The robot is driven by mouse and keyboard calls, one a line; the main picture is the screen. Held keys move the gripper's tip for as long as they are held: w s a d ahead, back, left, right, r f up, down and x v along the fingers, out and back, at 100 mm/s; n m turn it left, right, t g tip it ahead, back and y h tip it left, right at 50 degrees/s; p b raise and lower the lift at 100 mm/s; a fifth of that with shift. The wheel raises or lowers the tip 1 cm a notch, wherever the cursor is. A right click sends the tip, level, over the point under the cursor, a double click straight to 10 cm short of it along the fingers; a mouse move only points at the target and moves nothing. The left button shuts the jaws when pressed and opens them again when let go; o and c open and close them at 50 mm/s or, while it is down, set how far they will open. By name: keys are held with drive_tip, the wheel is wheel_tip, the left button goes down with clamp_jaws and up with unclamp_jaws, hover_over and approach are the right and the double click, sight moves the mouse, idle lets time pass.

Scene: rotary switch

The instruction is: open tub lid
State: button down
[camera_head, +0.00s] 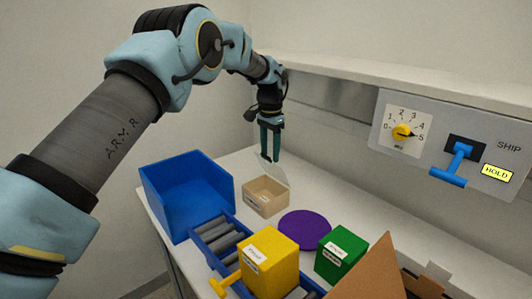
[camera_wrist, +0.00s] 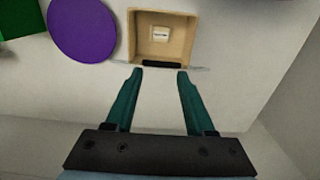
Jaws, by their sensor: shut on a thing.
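A small beige tub (camera_head: 266,203) stands on the table behind the purple disc, and in the wrist view (camera_wrist: 186,40) I see into it, with a white label inside. A clear, see-through lid (camera_head: 280,174) is steeply tilted above the tub. In the wrist view the lid (camera_wrist: 199,69) shows nearly edge-on along the tub's near side, with a dark handle (camera_wrist: 162,64). My gripper (camera_head: 270,158) points down above the tub. Its teal fingertips (camera_wrist: 160,73) are at both ends of the handle, shut on it. Whether the lid touches the tub is hard to tell.
A blue bin (camera_head: 165,205) stands left of the tub. A purple disc (camera_head: 304,229), a yellow box (camera_head: 268,258) and a green box (camera_head: 341,254) are in front. Rollers (camera_head: 222,237) and a cardboard flap (camera_head: 372,278) are nearer. A wall panel (camera_head: 445,180) stands right.

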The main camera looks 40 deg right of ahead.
drive_tip(key=c, duration=1.6)
unclamp_jaws()
drive_tip(key=shift+d+f, duration=0.15)
drive_tip(key=shift+d, duration=0.4)
drive_tip(key=c, duration=1.3)
unclamp_jaws()
drive_tip(key=shift+s+a, duration=0.1)
drive_tip(key=shift+a, duration=0.2)
drive_tip(key=shift+o, duration=0.8)
drive_tip(key=shift+d, duration=0.1)
drive_tip(key=o, duration=0.9)
wheel_tip(320, 180, up, 11)
drive_tip(key=b, duration=0.2)
